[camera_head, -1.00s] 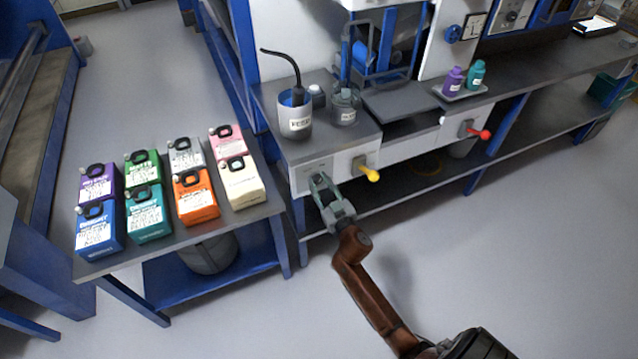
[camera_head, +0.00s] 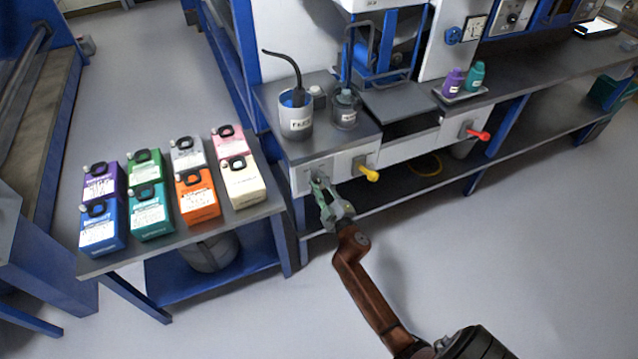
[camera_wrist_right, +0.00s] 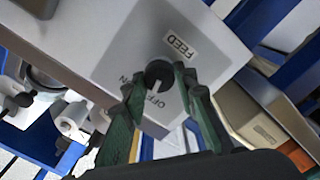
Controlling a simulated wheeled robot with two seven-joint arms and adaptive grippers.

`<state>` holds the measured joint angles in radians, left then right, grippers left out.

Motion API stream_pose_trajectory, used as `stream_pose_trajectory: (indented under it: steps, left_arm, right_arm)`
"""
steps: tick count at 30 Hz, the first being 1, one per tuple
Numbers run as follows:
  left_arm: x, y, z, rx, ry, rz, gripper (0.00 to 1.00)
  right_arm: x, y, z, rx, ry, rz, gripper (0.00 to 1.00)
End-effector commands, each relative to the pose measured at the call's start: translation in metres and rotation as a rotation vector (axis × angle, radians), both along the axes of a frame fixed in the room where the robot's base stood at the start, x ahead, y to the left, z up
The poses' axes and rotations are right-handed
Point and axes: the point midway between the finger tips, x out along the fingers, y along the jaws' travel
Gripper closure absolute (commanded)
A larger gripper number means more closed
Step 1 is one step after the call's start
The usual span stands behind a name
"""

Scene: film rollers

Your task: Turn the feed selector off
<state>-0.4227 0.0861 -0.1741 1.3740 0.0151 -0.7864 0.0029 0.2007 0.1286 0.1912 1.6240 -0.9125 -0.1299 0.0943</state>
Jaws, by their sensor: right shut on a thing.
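The feed selector is a round black knob (camera_wrist_right: 158,75) with a white pointer mark on a light grey panel (camera_wrist_right: 197,52). A FEED label (camera_wrist_right: 180,47) and printed ON and OFF marks surround it. The white mark points toward the OFF lettering, but its exact alignment is hard to tell. My right gripper (camera_wrist_right: 155,80) is shut on the knob, with a green finger on either side. In the head view my right gripper (camera_head: 320,185) reaches the left front panel (camera_head: 312,172) of the bench and hides the knob. My left gripper is not in view.
A yellow-handled valve (camera_head: 368,174) sticks out just right of the gripper, and a red-handled one (camera_head: 480,135) farther right. A grey FEED container (camera_head: 295,118) stands above on the bench. Several coloured cartons cover the left table (camera_head: 245,218).

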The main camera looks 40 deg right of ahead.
Motion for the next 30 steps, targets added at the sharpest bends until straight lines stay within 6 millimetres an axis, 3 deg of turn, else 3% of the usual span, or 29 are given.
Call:
stream_pose_trajectory:
  steps: [12, 30]
  left_arm:
    - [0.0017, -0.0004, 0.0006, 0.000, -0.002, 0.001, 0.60]
    - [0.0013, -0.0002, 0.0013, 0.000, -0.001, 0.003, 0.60]
  right_arm:
    - [0.0004, 0.0012, -0.0013, -0.222, 0.055, 0.002, 0.98]
    - [0.0004, 0.0011, -0.0013, -0.270, 0.065, 0.001, 0.98]
